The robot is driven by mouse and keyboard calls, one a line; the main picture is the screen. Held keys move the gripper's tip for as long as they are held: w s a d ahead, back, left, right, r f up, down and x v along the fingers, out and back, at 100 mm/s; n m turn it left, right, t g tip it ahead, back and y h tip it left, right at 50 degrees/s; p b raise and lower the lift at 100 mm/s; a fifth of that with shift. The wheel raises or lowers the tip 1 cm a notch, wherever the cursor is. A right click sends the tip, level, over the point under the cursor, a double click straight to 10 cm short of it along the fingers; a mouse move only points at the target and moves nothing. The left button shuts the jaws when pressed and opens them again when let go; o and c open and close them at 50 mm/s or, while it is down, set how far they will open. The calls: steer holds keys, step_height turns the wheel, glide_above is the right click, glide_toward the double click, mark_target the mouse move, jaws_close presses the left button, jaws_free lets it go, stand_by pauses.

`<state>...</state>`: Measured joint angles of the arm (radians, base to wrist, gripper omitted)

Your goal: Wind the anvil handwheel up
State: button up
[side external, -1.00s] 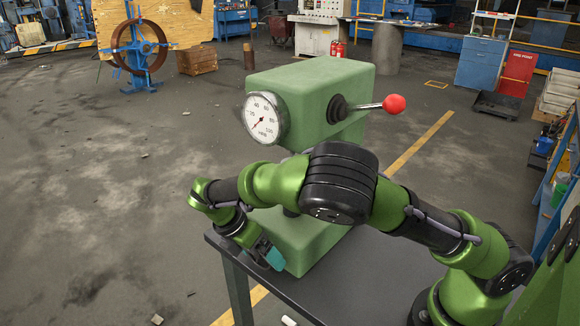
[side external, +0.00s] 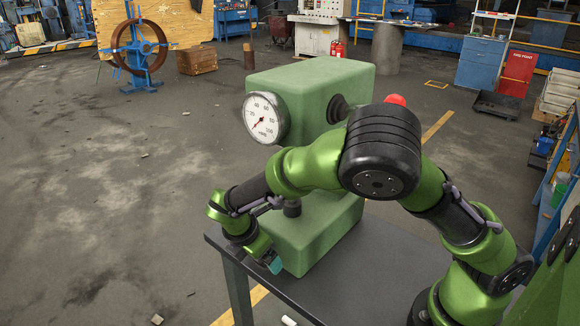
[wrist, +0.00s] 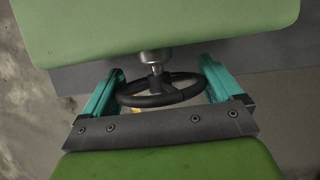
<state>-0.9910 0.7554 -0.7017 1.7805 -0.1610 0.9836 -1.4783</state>
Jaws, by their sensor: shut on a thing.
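The green hardness tester (side external: 310,85) stands on a dark table, with a round dial gauge (side external: 266,118) on its front. A dark stub (side external: 292,208) shows above its lower green base (side external: 318,235). In the wrist view the black spoked handwheel (wrist: 150,100) sits on a metal spindle (wrist: 156,57). My gripper (wrist: 162,76) has its teal fingers on either side of the wheel rim, shut on it. In the side view my gripper (side external: 274,265) is low at the front of the base, and the handwheel is hidden there.
A lever's red knob (side external: 395,100) shows just behind my arm. The dark table (side external: 340,285) has bare room in front of the tester. Workshop furniture stands well back, and the floor at left is mostly open.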

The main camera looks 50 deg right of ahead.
steer(key=shift+d+t, duration=0.3)
steer(key=shift+t, duration=0.8)
steer(key=shift+m, duration=0.3)
steer(key=o, duration=0.7)
steer(key=shift+a, duration=0.1)
steer(key=shift+a+r, duration=0.15)
steer(key=shift+r, duration=0.1)
steer(key=v, duration=1.6)
steer(key=shift+s+r, duration=0.1)
steer(key=shift+s, duration=0.25)
